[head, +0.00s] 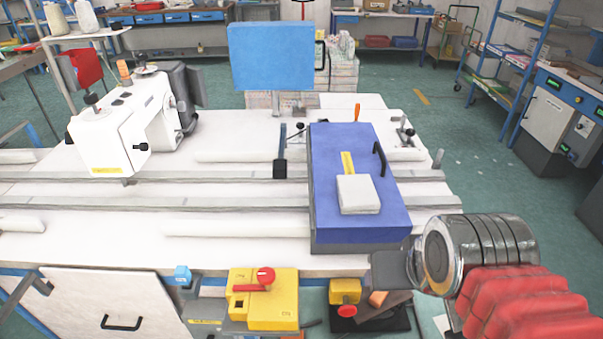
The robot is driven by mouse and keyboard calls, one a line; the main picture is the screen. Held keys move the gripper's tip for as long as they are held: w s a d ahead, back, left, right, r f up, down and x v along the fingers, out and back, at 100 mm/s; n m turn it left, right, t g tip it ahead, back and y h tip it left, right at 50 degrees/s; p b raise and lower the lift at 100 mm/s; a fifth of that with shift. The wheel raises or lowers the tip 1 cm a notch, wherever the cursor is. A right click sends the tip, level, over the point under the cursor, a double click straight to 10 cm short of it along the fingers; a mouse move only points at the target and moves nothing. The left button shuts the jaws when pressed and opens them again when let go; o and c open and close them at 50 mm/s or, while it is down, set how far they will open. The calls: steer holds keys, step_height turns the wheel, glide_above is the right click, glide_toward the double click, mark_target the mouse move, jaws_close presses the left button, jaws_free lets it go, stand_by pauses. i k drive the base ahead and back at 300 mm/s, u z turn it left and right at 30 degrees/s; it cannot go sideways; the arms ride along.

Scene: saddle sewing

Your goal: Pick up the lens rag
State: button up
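A pale grey-white folded square pad, which looks like the lens rag (358,194), lies flat on top of a blue box (330,222) on the white table. A yellow strip on the box lid runs up to its far edge. My arm comes in from the lower right, with a red ribbed sleeve and a shiny metal cylinder. The dark part at its end, which appears to be my gripper (388,272), is near the table's front edge, in front of and to the right of the blue box. It is apart from the rag. Its fingers cannot be made out clearly.
A white sewing machine (125,125) stands at the table's left. A blue panel (271,56) rises at the back. A black handle (379,158) sticks up right of the rag. Yellow switch boxes (264,298) sit along the front edge. The white table left of the box is mostly clear.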

mark_target(357, 195)
steer(key=u, duration=0.1)
steer(key=i, duration=0.4)
steer(key=u, duration=1)
